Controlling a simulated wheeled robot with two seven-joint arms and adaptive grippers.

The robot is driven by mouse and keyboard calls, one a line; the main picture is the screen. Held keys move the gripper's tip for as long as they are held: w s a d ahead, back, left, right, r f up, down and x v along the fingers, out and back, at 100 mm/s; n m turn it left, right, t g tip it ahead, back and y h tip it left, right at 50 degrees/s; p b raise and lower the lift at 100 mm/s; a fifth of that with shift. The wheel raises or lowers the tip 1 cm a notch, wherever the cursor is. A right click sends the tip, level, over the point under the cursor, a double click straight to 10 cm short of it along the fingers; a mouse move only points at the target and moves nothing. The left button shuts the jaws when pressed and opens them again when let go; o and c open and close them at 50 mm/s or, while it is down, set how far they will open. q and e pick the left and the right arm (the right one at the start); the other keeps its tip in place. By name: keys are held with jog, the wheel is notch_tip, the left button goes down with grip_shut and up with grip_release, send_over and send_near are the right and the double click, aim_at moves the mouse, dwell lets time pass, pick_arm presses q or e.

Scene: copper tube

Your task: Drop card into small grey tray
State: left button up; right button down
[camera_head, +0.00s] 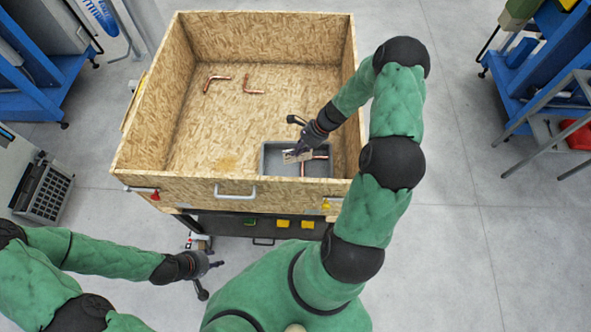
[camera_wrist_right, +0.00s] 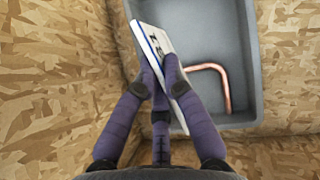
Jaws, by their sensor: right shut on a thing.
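The small grey tray (camera_head: 262,160) sits inside the wooden crate at its near right corner. It also shows in the right wrist view (camera_wrist_right: 245,60). A copper tube lies in the tray (camera_wrist_right: 222,75). My right gripper (camera_head: 298,153) is shut on a pale card (camera_head: 290,158) at the tray's left part. In the right wrist view the card (camera_wrist_right: 152,45) is tilted, between the purple fingers, and overlaps the tray's left side. How high it is above the tray floor is hard to tell. My left gripper (camera_head: 214,265) is outside the crate at lower left, empty; its fingers are too small to judge.
The wooden crate (camera_head: 175,185) has high walls around the tray. Two bent copper tubes (camera_head: 215,80) (camera_head: 248,85) lie on its floor toward the back. The crate's middle and left floor is clear. A white handle (camera_head: 235,193) is on its front wall.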

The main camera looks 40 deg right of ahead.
jog(key=shift+f+b, duration=1.1)
jog(key=shift+f, duration=0.65)
jog(key=shift+r, duration=0.1)
jog(key=c, duration=1.3)
grip_release()
jog(key=shift+o, duration=0.2)
jog(key=v, duration=1.2)
jog(key=shift+r, duration=0.1)
